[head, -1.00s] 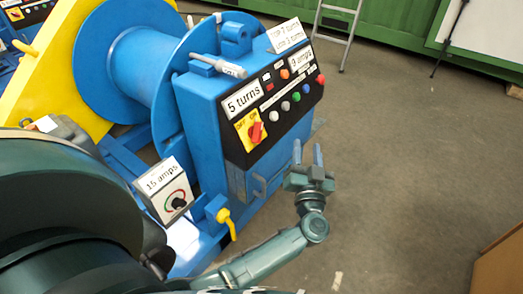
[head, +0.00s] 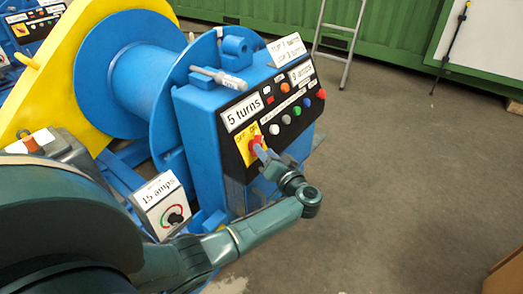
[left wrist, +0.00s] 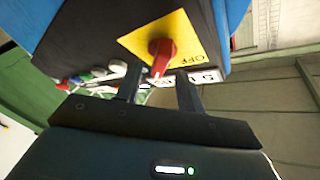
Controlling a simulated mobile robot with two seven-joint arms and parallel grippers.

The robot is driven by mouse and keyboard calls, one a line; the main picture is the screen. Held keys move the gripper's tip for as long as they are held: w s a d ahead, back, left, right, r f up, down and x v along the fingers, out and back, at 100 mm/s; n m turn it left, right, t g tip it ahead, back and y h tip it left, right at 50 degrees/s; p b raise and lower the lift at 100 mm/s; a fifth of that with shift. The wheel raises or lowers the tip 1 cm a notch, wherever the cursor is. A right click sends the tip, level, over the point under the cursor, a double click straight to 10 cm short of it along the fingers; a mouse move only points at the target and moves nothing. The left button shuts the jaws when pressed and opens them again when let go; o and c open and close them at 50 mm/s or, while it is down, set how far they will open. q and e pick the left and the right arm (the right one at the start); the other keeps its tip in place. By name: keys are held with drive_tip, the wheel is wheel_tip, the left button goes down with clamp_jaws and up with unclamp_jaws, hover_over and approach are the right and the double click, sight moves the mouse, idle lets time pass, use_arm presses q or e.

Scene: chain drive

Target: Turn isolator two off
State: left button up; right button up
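A red rotary knob (head: 256,144) sits on a yellow plate (head: 242,149) marked OFF and ON, on the sloped black panel of the blue machine. No number for this isolator can be read. In the left wrist view the knob (left wrist: 161,56) points down towards my gripper, and OFF shows on the yellow plate (left wrist: 190,45). My left gripper (head: 262,154) is at the knob and partly hides it in the head view. In the left wrist view my left gripper (left wrist: 158,72) is open, with the knob's end between or just beyond the fingertips; contact is unclear. My right gripper is not in view.
Several coloured buttons (head: 286,119) line the panel beside the knob. A "5 turns" label (head: 242,112) is above it. A "15 amps" dial box (head: 161,204) stands at lower left. A ladder (head: 334,40) leans at the back.

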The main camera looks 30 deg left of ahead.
use_arm(q)
drive_tip(key=shift+x, duration=1.5)
clamp_jaws()
